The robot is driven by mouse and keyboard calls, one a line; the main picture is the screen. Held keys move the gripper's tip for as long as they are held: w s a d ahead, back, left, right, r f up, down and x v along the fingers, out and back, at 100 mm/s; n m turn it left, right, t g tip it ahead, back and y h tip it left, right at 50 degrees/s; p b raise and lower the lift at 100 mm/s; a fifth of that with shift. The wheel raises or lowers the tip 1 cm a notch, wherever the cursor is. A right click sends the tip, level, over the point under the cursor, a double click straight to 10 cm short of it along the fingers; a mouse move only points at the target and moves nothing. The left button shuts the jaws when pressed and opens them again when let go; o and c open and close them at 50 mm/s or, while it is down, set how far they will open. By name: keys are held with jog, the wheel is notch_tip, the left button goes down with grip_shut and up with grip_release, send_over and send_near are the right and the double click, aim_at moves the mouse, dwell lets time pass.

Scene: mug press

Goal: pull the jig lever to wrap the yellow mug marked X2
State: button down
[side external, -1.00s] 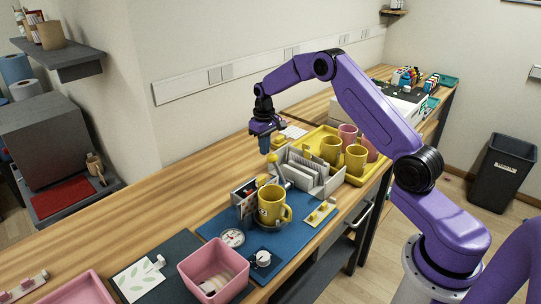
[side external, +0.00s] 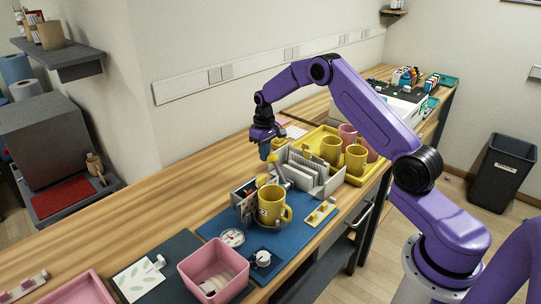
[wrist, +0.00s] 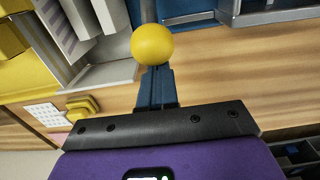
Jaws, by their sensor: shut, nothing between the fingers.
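A yellow mug (side external: 271,205) sits in the jig on the blue mat (side external: 222,222), its handle to the right. A small mark shows on its side, too small to read. The jig lever's yellow ball knob (side external: 273,158) stands up behind the mug on a thin rod. The knob (wrist: 152,44) is large in the wrist view, just beyond my fingertips. My gripper (side external: 264,155) is shut and empty, with its blue fingers pointing down beside the knob. In the wrist view the fingers (wrist: 155,75) are together. Whether they touch the knob I cannot tell.
A grey slotted rack (side external: 312,172) stands right of the lever. Behind it a yellow tray (side external: 372,176) holds yellow and pink mugs. A pink bin (side external: 213,270) and a dial (side external: 232,238) are in front. Bare wood lies left of the jig.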

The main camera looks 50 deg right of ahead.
aim_at(278, 167)
jog(key=shift+f, duration=0.1)
dwell(0.3)
jog(key=shift+s+d+f, duration=0.1)
jog(key=shift+s, duration=1.1)
jog(key=shift+s+f, duration=0.1)
jog(key=shift+s, duration=1.1)
jog(key=shift+s+r, duration=0.15)
jog(key=shift+s, duration=0.55)
jog(key=s, duration=0.5)
jog(key=shift+s, duration=0.2)
notch_tip(278, 167, up, 7)
jog(key=w, duration=0.1)
jog(key=shift+w, duration=0.15)
